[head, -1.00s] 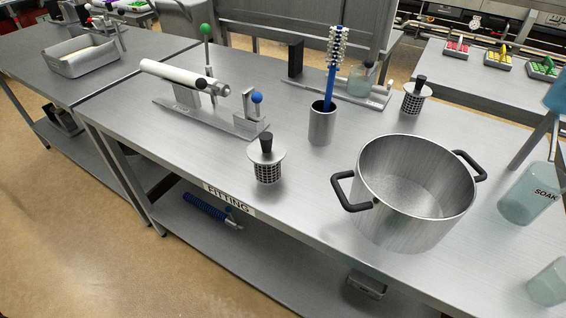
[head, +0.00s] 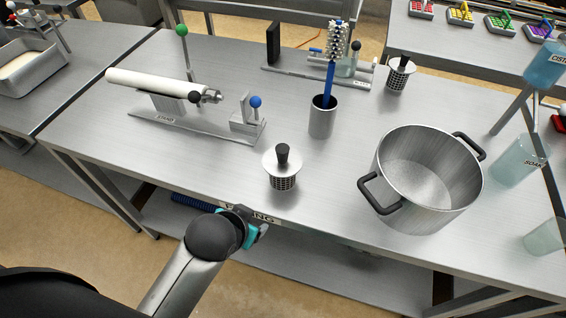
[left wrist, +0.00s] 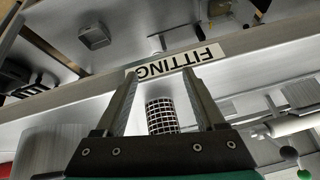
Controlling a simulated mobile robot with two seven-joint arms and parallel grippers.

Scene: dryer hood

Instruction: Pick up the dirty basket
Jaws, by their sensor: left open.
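Two small mesh baskets with round lids and black knobs stand upright on the steel table. The nearer basket (head: 283,182) is close to the front edge, and the farther basket (head: 397,80) is at the back. I cannot tell from their look which is dirty. My left gripper (head: 250,228) is at the table's front edge, left of and nearer than the near basket, and apart from it. In the left wrist view, the open fingers (left wrist: 160,82) frame a dark-gridded basket (left wrist: 162,116) beyond them. My right gripper is not in view.
A large two-handled pot (head: 425,190) stands right of the near basket. A brush stands in a metal cup (head: 322,118) behind it. A stand with a white tube (head: 150,85) is at left. Bare table lies around the near basket.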

